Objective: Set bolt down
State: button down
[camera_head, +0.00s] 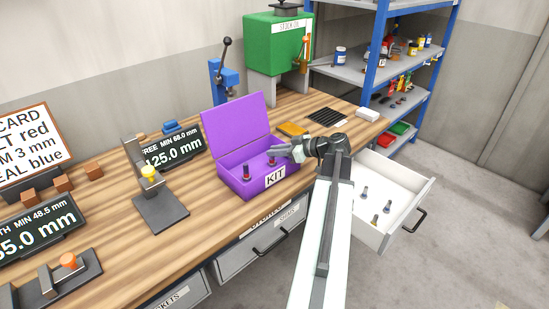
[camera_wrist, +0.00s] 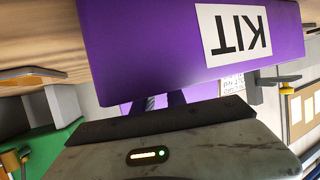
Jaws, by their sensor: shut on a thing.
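The purple kit box (camera_head: 233,182) stands open on the bench, lid up at the back, with a KIT label on its front. Its front wall (camera_wrist: 150,45) fills the top of the wrist view, label upside down. My gripper (camera_head: 272,151) reaches over the box's right part from the right and is shut on a bolt (camera_head: 271,160). That bolt is inside the box's outline; I cannot tell whether it touches the floor. A small threaded piece (camera_wrist: 150,102) shows by the jaws in the wrist view.
An open white drawer (camera_head: 400,190) at right holds three bolts (camera_head: 374,219). A gauge with a yellow knob (camera_head: 150,180) and a display (camera_head: 172,148) are left of the box. A yellow-orange item (camera_head: 292,129) and dark strips (camera_head: 326,144) lie behind my gripper.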

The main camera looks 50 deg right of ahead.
jog(key=c, duration=1.4)
grip_release()
jog(key=shift+o, duration=0.2)
jog(key=shift+r, duration=0.2)
jog(key=p+v, duration=0.4)
jog(key=v, duration=0.8)
jog(key=shift+p, duration=0.3)
